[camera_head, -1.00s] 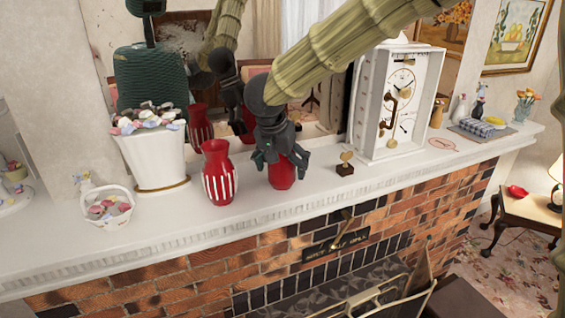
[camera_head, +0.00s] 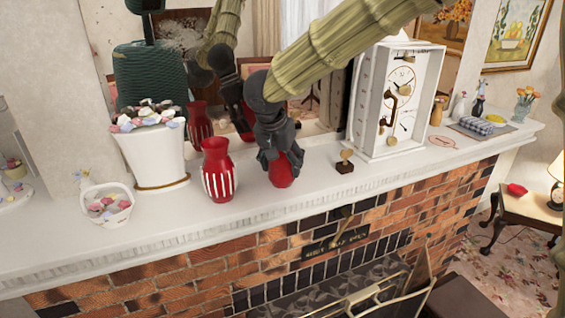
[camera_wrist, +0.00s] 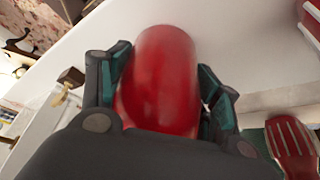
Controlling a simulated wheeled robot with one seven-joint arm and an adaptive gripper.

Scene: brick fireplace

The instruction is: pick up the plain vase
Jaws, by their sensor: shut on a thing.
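The plain red vase (camera_head: 282,174) stands on the white mantel, its upper part hidden by my gripper (camera_head: 279,158). In the wrist view the red vase (camera_wrist: 162,85) fills the space between the fingers, and my gripper (camera_wrist: 160,95) is shut on it from both sides. A second red vase with white stripes (camera_head: 217,172) stands upright on the mantel to the left, apart from my gripper. It also shows in the wrist view (camera_wrist: 292,145) at the lower right.
A white planter (camera_head: 155,160) and a white basket (camera_head: 107,205) stand farther left on the mantel (camera_head: 330,190). A small trophy-like ornament (camera_head: 345,162) stands close on the right, before the white clock (camera_head: 395,100). A mirror is behind.

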